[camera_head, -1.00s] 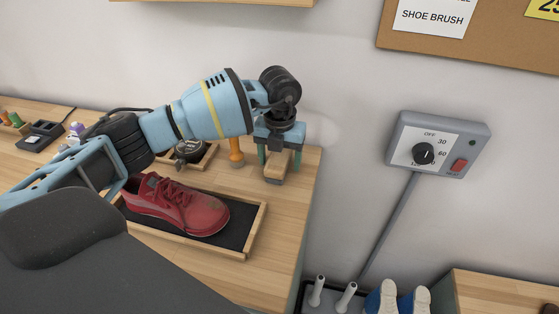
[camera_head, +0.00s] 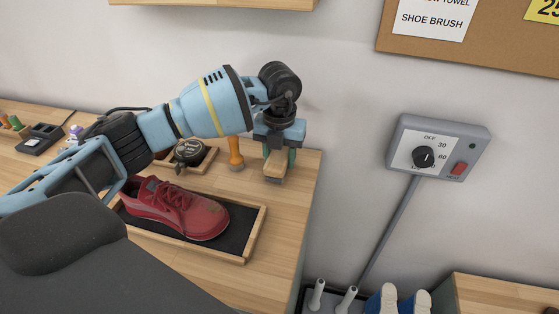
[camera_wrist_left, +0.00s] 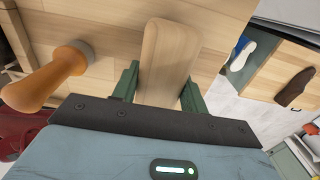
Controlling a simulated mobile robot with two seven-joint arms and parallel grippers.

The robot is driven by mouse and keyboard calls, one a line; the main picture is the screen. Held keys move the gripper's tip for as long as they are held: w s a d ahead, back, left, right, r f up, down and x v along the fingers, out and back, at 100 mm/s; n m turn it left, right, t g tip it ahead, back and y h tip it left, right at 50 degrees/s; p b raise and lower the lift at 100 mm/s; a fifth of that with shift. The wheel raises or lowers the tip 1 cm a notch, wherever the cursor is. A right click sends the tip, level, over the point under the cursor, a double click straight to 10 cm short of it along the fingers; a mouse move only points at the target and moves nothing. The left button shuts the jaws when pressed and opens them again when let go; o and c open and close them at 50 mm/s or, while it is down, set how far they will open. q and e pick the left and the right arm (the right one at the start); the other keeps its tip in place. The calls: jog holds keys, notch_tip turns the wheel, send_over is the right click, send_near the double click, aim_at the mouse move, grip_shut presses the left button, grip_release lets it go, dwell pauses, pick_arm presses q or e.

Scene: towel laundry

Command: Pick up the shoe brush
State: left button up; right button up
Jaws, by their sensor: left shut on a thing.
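The shoe brush (camera_head: 277,165) has a pale wooden body and stands near the right end of the wooden counter, by the wall. My left gripper (camera_head: 279,158) comes down over it with a finger on either side. In the left wrist view the brush's wooden back (camera_wrist_left: 166,62) sits between the two green fingers (camera_wrist_left: 160,90), which are shut on it. The bristle end is mostly hidden in the wrist view. My right gripper is in neither view.
A red shoe (camera_head: 178,207) lies in a black-lined wooden tray (camera_head: 252,232) in front. An orange-handled tool (camera_head: 235,152) stands just left of the brush, and a round dark tin (camera_head: 189,151) is further left. The counter (camera_head: 292,210) ends close to the right; a dial box (camera_head: 438,147) hangs on the wall.

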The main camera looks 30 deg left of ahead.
pick_arm(q)
jog(key=shift+s+d+r, duration=0.15)
jog(key=shift+s+r, duration=0.05)
jog(key=shift+r, duration=0.3)
jog(key=shift+s+d+r, duration=0.15)
jog(key=shift+r, duration=0.35)
jog(key=s+d, duration=0.2)
jog(key=s, duration=0.1)
jog(key=s+d+r, duration=0.1)
jog(key=s+d, duration=0.2)
jog(key=s, duration=0.1)
jog(key=s+d, duration=0.3)
jog(key=s, duration=0.1)
jog(key=shift+d+r, duration=0.15)
jog(key=shift+d, duration=0.1)
jog(key=shift+s+d, duration=0.3)
jog(key=shift+s, duration=0.2)
